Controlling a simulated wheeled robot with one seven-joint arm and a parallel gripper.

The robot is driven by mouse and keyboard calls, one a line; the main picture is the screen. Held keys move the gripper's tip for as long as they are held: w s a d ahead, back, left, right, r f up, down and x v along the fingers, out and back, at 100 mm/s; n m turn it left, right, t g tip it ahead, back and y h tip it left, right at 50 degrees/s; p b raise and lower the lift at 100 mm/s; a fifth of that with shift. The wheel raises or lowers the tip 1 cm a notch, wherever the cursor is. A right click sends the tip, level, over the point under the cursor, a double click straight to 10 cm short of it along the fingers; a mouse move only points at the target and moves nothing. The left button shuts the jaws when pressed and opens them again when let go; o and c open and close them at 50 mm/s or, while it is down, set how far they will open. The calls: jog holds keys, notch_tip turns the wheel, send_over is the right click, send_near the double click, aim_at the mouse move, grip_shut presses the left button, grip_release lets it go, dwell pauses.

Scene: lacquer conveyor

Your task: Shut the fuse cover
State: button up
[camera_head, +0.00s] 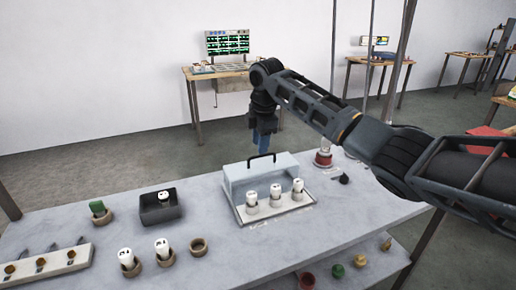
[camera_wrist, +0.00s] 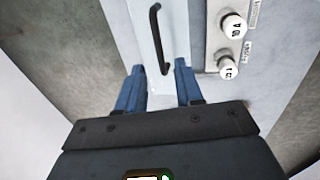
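The fuse cover (camera_head: 240,183) is a pale, see-through box-like lid with a black handle (camera_head: 261,157) on its top edge. It stands raised at the back of a white base (camera_head: 277,216), with white fuses (camera_head: 275,192) exposed in front of it. In the wrist view the handle (camera_wrist: 156,38) lies just beyond my fingertips, beside the pale cover panel (camera_wrist: 182,45). Two numbered fuses (camera_wrist: 233,26) show to the right. My gripper (camera_head: 265,146) is behind the cover, pointing down; its blue fingers (camera_wrist: 160,72) are apart with nothing held between them.
A dark box (camera_head: 160,208) holding a white fuse stands left of the base. Two more white fuses sit in round holders (camera_head: 163,257) in front of it. A green item (camera_head: 97,208) stands farther left. A red-based object (camera_head: 323,158) stands right of the cover.

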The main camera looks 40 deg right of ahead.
aim_at(259, 167)
jog(key=shift+w+f, duration=0.15)
jog(key=shift+f, duration=0.75)
jog(key=shift+w+f, duration=0.15)
jog(key=shift+f, duration=0.7)
grip_shut()
